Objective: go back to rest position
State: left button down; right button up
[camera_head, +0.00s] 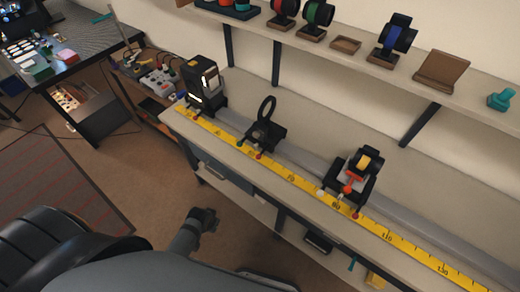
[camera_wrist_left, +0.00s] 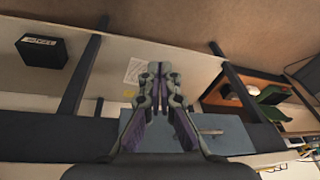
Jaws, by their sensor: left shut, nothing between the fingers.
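My left gripper (camera_head: 207,216) hangs low in front of the bench, over the brown floor, clear of the bench parts in the head view. In the left wrist view its two fingers (camera_wrist_left: 160,70) are together with nothing held between them. The arm behind it comes up from the bottom of the head view. My right gripper is in neither view.
The bench (camera_head: 230,158) carries a yellow ruler (camera_head: 290,178), a black lamp box (camera_head: 204,82), a ring holder (camera_head: 266,128) and a black mount (camera_head: 350,180). A wall shelf (camera_head: 345,55) runs above. A blue drawer (camera_wrist_left: 225,135) is close in the wrist view. Floor lies open at left.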

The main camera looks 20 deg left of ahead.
pick_arm(q)
jog(key=shift+f, duration=0.15)
dwell(0.4)
jog(key=s+a+f+g+b, duration=0.1)
jog(key=s+f, duration=1.8)
jog(key=shift+s+a+f+b, duration=0.15)
jog(key=shift+s+f+b, duration=0.2)
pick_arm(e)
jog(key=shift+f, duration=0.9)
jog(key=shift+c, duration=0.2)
